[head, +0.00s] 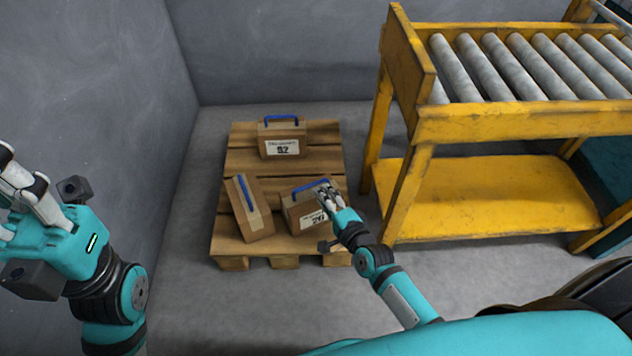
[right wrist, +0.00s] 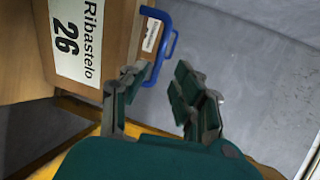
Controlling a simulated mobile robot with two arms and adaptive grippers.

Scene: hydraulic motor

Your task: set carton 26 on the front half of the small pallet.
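A brown carton (head: 302,211) with a blue handle sits at the front right of the small wooden pallet (head: 270,248). In the right wrist view a carton marked "Ribastelo 26" (right wrist: 105,30) fills the upper left, its blue handle (right wrist: 166,50) just past my fingertips. I take it as the front-right one, whose label is hard to read in the head view. My right gripper (head: 325,192) is at the right end of its handle. In the right wrist view its fingers (right wrist: 158,88) are apart with nothing gripped. My left gripper (head: 30,190) is raised at the left edge, partly cut off.
A second carton (head: 248,208) lies turned at the pallet's front left, close beside the front-right one. A third carton (head: 282,140) with a numbered label stands at the back. A yellow roller conveyor (head: 520,122) stands right of the pallet. Grey walls close the left and back.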

